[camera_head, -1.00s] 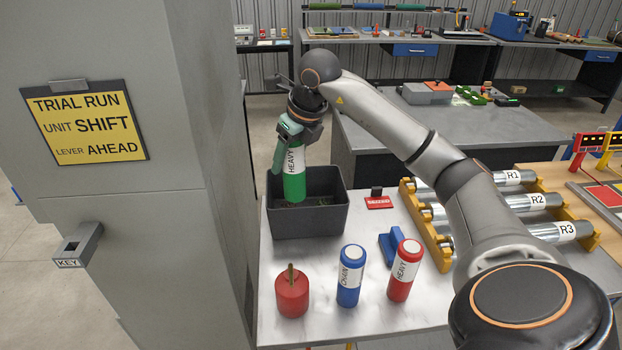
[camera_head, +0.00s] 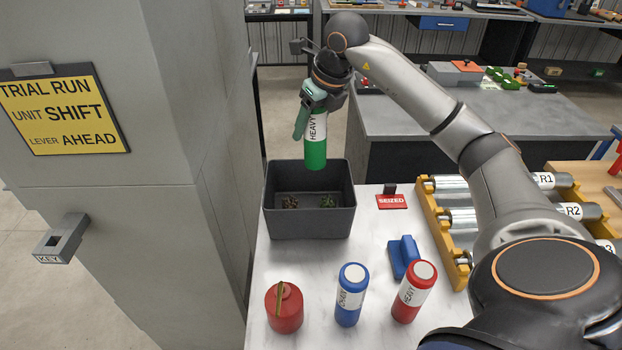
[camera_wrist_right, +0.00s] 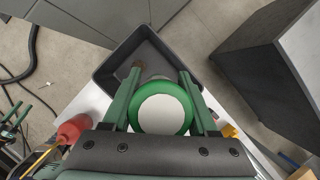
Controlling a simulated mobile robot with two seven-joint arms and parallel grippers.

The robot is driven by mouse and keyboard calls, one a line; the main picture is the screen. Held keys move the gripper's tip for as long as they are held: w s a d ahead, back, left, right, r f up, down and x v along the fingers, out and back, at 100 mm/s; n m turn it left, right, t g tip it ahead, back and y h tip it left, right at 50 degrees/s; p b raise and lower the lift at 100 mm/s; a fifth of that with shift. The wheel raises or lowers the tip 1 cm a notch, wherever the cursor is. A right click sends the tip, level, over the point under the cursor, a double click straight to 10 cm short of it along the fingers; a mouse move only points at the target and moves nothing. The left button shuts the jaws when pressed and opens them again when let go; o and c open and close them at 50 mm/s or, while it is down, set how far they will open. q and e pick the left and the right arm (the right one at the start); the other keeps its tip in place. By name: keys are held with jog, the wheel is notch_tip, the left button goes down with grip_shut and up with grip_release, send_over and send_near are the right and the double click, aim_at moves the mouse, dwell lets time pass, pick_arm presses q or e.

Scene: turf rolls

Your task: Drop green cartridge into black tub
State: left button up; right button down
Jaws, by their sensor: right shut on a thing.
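The green cartridge (camera_head: 316,150), with a white label reading HEAVY, hangs upright in my right gripper (camera_head: 317,100). The gripper is shut on its upper part. In the right wrist view the cartridge's white and green end (camera_wrist_right: 162,112) sits between the two green fingers (camera_wrist_right: 160,100). The black tub (camera_head: 310,222) stands on the white table by the grey cabinet, with small dark clumps on its floor. The cartridge is over the tub, its lower end around the height of the back rim. The tub also shows in the right wrist view (camera_wrist_right: 112,72). My left gripper is not in view.
A red canister (camera_head: 284,308), a blue cartridge (camera_head: 350,296) and a red cartridge (camera_head: 413,292) stand at the table's front. A blue block (camera_head: 403,256) and a red SEIZED sign (camera_head: 391,201) lie behind them. A roller rack (camera_head: 458,218) is at right.

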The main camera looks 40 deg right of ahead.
aim_at(323, 117)
jog(key=shift+f+b, duration=2.55)
jog(key=shift+f, duration=0.3)
jog(key=shift+r, duration=0.1)
jog(key=shift+c, duration=2)
grip_release()
jog(key=shift+a, duration=0.1)
jog(key=o, duration=0.3)
jog(key=shift+s, duration=0.1)
jog(key=v, duration=1.1)
jog(key=shift+p, duration=0.35)
jog(key=shift+s+r, duration=0.35)
jog(key=shift+r, duration=0.3)
